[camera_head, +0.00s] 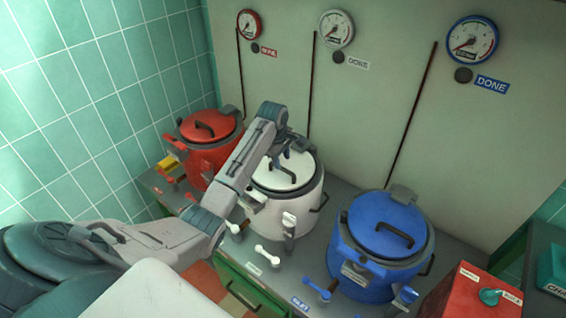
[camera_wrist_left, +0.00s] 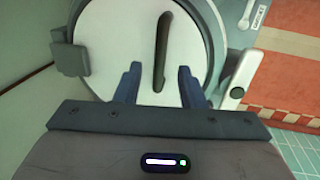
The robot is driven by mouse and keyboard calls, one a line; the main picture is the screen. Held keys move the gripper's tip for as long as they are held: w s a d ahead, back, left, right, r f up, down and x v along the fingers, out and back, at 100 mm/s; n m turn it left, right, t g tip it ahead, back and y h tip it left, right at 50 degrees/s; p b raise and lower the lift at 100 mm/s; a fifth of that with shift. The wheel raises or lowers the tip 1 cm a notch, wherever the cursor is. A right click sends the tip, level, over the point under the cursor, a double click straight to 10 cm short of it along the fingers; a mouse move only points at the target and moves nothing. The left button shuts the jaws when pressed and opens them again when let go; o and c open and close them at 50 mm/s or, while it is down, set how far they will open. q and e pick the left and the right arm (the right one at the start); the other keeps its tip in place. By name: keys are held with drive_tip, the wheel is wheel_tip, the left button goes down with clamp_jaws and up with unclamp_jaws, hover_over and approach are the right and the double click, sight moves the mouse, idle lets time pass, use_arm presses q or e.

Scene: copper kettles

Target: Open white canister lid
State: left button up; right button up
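The white canister (camera_head: 285,212) stands between the red and blue ones, with its round white lid (camera_head: 270,177) on top. In the left wrist view, the lid (camera_wrist_left: 115,40) has a dark bar handle (camera_wrist_left: 162,45) across its middle. My left gripper (camera_head: 284,160) is above this lid and hides part of it in the head view. In the wrist view, the left gripper (camera_wrist_left: 159,75) has its two blue fingers apart, one on each side of the handle's near end. I see a gap on both sides of the handle. My right gripper is not in view.
The red canister (camera_head: 208,128) stands to the left and the blue canister (camera_head: 380,245) to the right, both lidded. Gauges hang on the wall behind. A red box (camera_head: 470,295) stands at the lower right.

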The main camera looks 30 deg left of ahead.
sight(283, 169)
use_arm(q)
drive_tip(key=shift+w+f+p, duration=0.2)
drive_tip(key=shift+f, duration=0.8)
drive_tip(key=shift+w+f+p, duration=0.15)
drive_tip(key=shift+w+f, duration=0.05)
drive_tip(key=shift+f, duration=0.8)
clamp_jaws()
